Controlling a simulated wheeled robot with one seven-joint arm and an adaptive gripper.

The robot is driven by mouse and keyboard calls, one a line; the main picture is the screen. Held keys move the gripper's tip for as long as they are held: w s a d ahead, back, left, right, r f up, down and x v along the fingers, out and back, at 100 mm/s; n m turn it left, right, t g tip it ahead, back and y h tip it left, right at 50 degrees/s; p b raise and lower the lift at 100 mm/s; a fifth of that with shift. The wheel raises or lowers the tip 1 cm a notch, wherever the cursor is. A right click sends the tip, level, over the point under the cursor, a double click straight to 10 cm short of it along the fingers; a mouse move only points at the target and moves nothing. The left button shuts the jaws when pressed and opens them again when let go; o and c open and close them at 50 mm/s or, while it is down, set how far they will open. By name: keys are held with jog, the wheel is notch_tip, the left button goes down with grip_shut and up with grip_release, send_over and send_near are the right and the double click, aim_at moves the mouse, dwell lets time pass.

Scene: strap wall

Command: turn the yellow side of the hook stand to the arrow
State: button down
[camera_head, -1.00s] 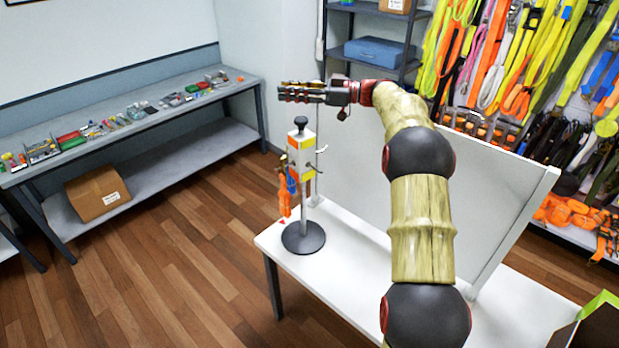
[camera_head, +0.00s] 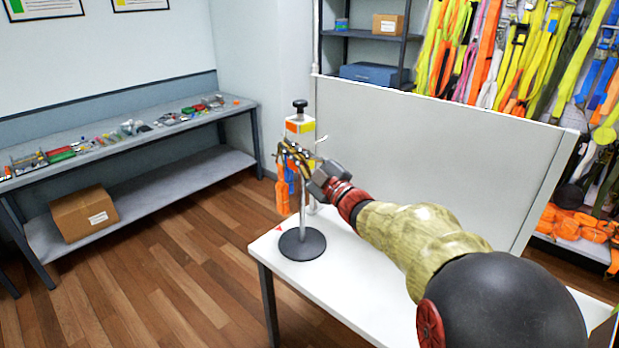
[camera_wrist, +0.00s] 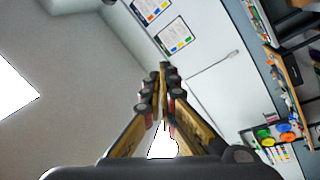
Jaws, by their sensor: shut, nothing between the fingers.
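The hook stand has a round dark base (camera_head: 302,244), a thin pole and a block (camera_head: 300,127) with a black knob. On the block's upper part, an orange patch shows at left and a yellow patch at right. Orange straps (camera_head: 283,197) with a blue part hang at its left. A small red arrow mark (camera_head: 279,228) lies on the white table, left of the base. My gripper (camera_head: 284,148) is shut and empty. It overlaps the block's lower part; contact is unclear. In the wrist view, its closed fingers (camera_wrist: 165,75) show without the stand.
A grey panel (camera_head: 420,150) stands upright on the white table (camera_head: 330,285) behind the stand. A bench (camera_head: 120,150) with small items is at the left, with a box (camera_head: 84,215) on its lower shelf. Straps hang at right.

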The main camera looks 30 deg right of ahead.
jog(key=s+d+f+n+g+h, duration=0.1)
jog(key=d+f+n+h, duration=0.2)
jog(key=f, duration=0.3)
jog(key=s+d+f+n+g+h, duration=0.1)
jog(key=s+d+f+n+h, duration=0.15)
jog(key=f, duration=0.35)
jog(key=w+d+r+b, duration=0.1)
jog(key=w+d, duration=0.3)
jog(key=w, duration=0.7)
jog(key=shift+w+d+r+n, duration=0.15)
jog(key=shift+w+d+n, duration=0.1)
jog(key=shift+n, duration=0.1)
jog(key=shift+d+h, duration=0.1)
jog(key=shift+h, duration=0.15)
jog(key=shift+s+d+n, duration=0.1)
jog(key=shift+d+n, duration=0.1)
jog(key=shift+n, duration=0.1)
jog(key=shift+d+n+y, duration=0.3)
jog(key=shift+n+y, duration=0.1)
jog(key=shift+y, duration=0.5)
